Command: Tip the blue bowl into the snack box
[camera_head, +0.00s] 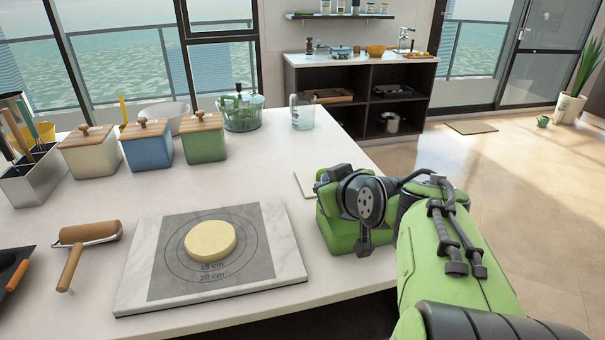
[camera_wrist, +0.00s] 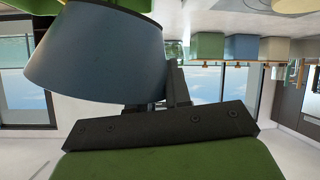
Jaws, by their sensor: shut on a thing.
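In the wrist view, the blue bowl (camera_wrist: 95,55) is large at the upper left, its wall tilted in the picture. My gripper (camera_wrist: 168,88) is shut on the bowl; its dark fingers meet the bowl's right side. The bowl's inside and contents are hidden. In the head view, my green arm reaches over the right end of the white counter, and its wrist hides the gripper and the bowl. I cannot make out a snack box in either view. A flat white corner (camera_head: 305,184) shows just left of my wrist; I cannot tell what it belongs to.
A marble board (camera_head: 130,290) with round dough (camera_head: 210,240) lies left of my arm, with a rolling pin (camera_head: 85,240) beside it. White, blue (camera_head: 147,146) and green lidded canisters stand behind. A glass jug (camera_head: 302,112) stands near the counter's far edge.

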